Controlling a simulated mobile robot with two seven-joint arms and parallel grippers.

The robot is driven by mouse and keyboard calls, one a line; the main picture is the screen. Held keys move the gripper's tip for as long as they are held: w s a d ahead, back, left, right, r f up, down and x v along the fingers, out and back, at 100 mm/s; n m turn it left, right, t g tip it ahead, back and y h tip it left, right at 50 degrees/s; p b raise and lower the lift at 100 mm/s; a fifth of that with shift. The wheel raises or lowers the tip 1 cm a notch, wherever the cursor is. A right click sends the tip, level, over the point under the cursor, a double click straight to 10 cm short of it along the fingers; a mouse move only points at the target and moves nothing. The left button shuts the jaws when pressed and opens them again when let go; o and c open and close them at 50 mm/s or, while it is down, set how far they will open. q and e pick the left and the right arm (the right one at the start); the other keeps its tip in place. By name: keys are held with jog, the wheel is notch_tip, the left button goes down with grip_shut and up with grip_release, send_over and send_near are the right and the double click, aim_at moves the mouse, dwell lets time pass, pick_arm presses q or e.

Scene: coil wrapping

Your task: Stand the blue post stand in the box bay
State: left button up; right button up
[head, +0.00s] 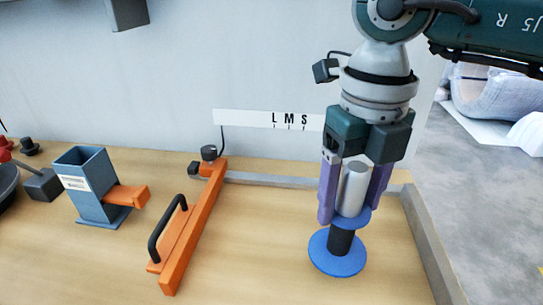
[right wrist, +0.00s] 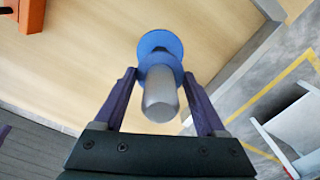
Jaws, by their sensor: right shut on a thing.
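The blue post stand (head: 337,262) has a round blue base, a black stem, a blue collar and a grey cylinder on top. It is roughly upright in the head view, over the right part of the wooden table. My right gripper (head: 352,195) is shut on it, with its purple fingers on either side of the grey cylinder. The stand also shows in the right wrist view (right wrist: 160,45), between the fingers (right wrist: 160,85). I cannot tell whether its base touches the table. A blue-grey open-topped box (head: 85,182) stands at the left. My left gripper is not in view.
An orange bar with a black handle (head: 175,240) lies between the box and the stand. A grey rail (head: 425,240) edges the table on the right, with another along the back. The table between the orange bar and the stand is clear.

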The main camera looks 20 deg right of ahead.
aim_at(358, 168)
notch_tip(358, 168, down, 2)
jog(key=shift+f, duration=0.2)
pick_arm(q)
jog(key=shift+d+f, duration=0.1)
pick_arm(e)
jog(key=shift+f, duration=0.1)
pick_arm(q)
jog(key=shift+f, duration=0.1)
pick_arm(e)
jog(key=shift+f, duration=0.1)
jog(key=o, duration=1.5)
jog(key=shift+r, duration=0.4)
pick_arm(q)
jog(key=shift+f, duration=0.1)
pick_arm(e)
notch_tip(358, 168, up, 11)
jog(key=shift+f, duration=0.1)
jog(key=shift+r, duration=0.35)
